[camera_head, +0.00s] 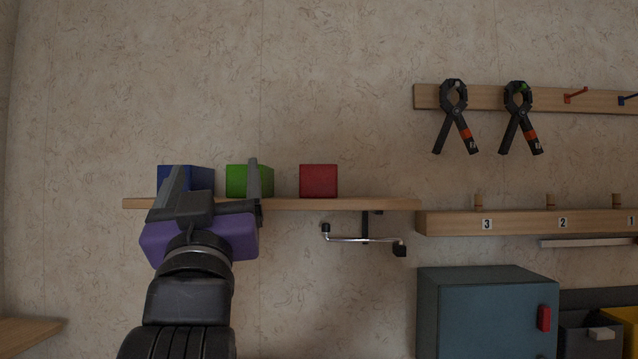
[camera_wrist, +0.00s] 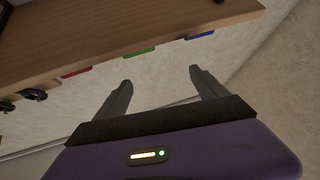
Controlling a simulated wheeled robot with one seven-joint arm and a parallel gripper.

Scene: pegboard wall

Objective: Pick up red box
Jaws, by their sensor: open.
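The red box (camera_head: 318,181) sits on a wooden wall shelf (camera_head: 360,204), rightmost of three boxes. Only a thin strip of the red box (camera_wrist: 76,72) shows past the shelf edge in the wrist view, at the left. My gripper (camera_head: 215,172) is open and empty. In the head view its fingers overlap the blue and green boxes, left of the red box. In the wrist view my gripper (camera_wrist: 160,78) has its fingers spread, pointing toward the shelf edge near the green and blue strips. The gap in depth to the boxes is hard to tell.
The green box (camera_head: 236,181) and blue box (camera_head: 200,178) stand left of the red box, partly hidden by my fingers. A metal crank handle (camera_head: 363,240) hangs under the shelf. Two clamps (camera_head: 453,115) and a blue-grey cabinet (camera_head: 490,310) are to the right. The shelf right of the red box is bare.

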